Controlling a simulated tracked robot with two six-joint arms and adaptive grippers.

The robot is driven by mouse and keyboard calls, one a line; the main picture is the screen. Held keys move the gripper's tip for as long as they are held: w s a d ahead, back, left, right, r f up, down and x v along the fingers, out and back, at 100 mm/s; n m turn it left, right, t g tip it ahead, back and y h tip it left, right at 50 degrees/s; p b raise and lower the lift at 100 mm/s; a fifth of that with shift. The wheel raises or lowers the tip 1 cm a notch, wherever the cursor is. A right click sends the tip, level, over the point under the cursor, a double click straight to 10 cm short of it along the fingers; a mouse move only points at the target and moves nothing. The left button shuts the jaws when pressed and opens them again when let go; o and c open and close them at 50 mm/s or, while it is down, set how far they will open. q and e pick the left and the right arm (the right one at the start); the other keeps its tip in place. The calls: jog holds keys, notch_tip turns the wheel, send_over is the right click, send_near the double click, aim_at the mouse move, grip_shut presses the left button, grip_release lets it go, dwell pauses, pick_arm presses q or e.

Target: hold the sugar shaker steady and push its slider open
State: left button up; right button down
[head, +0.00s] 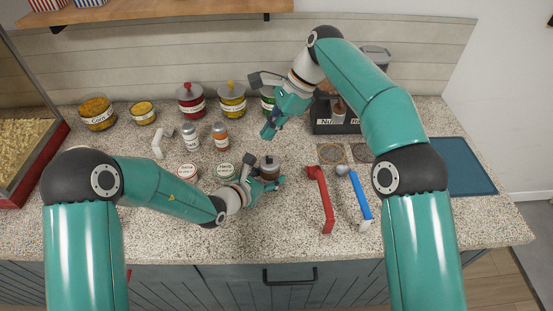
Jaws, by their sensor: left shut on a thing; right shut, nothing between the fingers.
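The sugar shaker (269,165), a small jar with brown contents and a greyish top, stands upright on the speckled counter near the middle. My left gripper (267,176) comes in from the left and is shut on it low on its body. The gripper hides part of the jar. The slider is too small to make out. My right gripper (269,130) is shut and empty, pointing down above and behind the shaker, apart from it.
Lidded jars (191,100) line the back. A red scoop (321,198) and a blue-handled scoop (359,200) lie right. A black caddy (322,118) stands behind. The front counter is clear.

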jog(key=d+f+m+t+y, duration=0.1)
jog(key=d+m+y, duration=0.2)
jog(key=d, duration=1)
jog(key=shift+d+f, duration=0.15)
jog(key=shift+f, duration=0.1)
send_near(268, 157)
jog(key=a+f, duration=0.1)
jog(key=f, duration=0.1)
jog(key=a+f, duration=0.1)
jog(key=f, duration=0.1)
jog(key=a+f, duration=0.1)
jog(key=f, duration=0.1)
jog(key=shift+a, duration=0.5)
jog(key=shift+a, duration=1.05)
pick_arm(q)
jog(key=shift+d, duration=0.1)
pick_arm(e)
jog(key=shift+d, duration=0.1)
